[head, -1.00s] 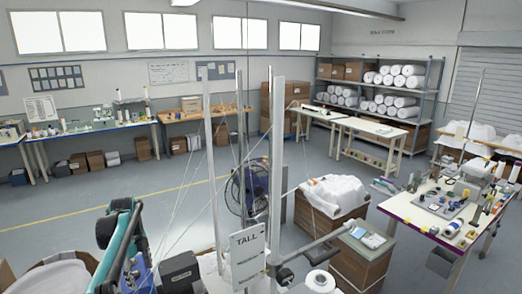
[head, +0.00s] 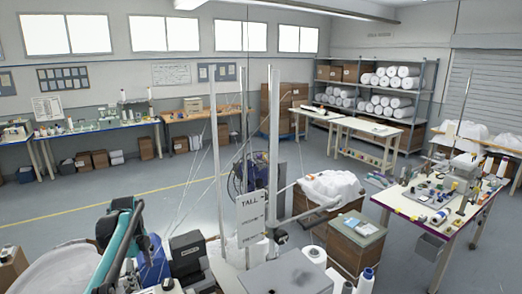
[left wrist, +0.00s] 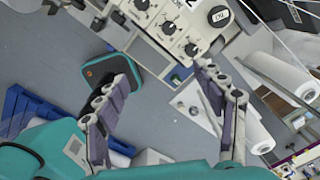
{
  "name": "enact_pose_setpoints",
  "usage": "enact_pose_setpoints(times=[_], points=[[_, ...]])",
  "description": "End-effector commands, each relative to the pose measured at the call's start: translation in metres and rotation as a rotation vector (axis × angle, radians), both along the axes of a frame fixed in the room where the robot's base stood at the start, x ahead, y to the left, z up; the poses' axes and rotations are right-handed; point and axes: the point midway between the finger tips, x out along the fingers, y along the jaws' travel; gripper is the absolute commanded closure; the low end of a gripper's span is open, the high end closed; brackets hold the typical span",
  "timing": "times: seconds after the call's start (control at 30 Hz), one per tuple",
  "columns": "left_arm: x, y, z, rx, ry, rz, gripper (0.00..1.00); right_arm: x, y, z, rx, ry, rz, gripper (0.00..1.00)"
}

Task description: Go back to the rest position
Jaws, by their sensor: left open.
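My left arm (head: 122,240), teal and black, comes in from the lower left of the head view. In the left wrist view my left gripper (left wrist: 163,70) is open, its two grey fingers wide apart. Nothing shows between the fingertips. I cannot make out contact with either. My right gripper is in neither view.
Tall metal posts and a "TALL" sign (head: 250,217) stand close ahead. A cluttered worktable (head: 410,207) is at the right, beside a box of white cloth (head: 328,185). A blue-edged bench (head: 95,127) lines the back left. Open floor (head: 70,205) lies at the left.

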Motion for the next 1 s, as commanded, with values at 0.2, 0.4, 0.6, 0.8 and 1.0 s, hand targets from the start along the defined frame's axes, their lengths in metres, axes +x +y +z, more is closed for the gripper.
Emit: enact_pose_setpoints(times=[0.2, 0.4, 0.6, 0.8, 1.0], points=[[-0.011, -0.018, -0.007, 0.007, -0.035, 0.094, 0.31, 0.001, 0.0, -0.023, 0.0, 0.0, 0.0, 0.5], [-0.03, -0.042, -0.017, 0.006, -0.089, 0.236, 0.31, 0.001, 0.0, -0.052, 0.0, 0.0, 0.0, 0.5], [-0.065, -0.078, -0.04, -0.012, -0.171, 0.449, 0.31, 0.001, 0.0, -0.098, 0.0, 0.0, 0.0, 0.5], [-0.127, -0.126, -0.093, -0.09, -0.293, 0.774, 0.31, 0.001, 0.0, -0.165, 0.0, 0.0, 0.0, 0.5], [-0.194, -0.166, -0.167, -0.23, -0.396, 1.106, 0.31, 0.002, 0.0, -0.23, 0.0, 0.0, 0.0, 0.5]])
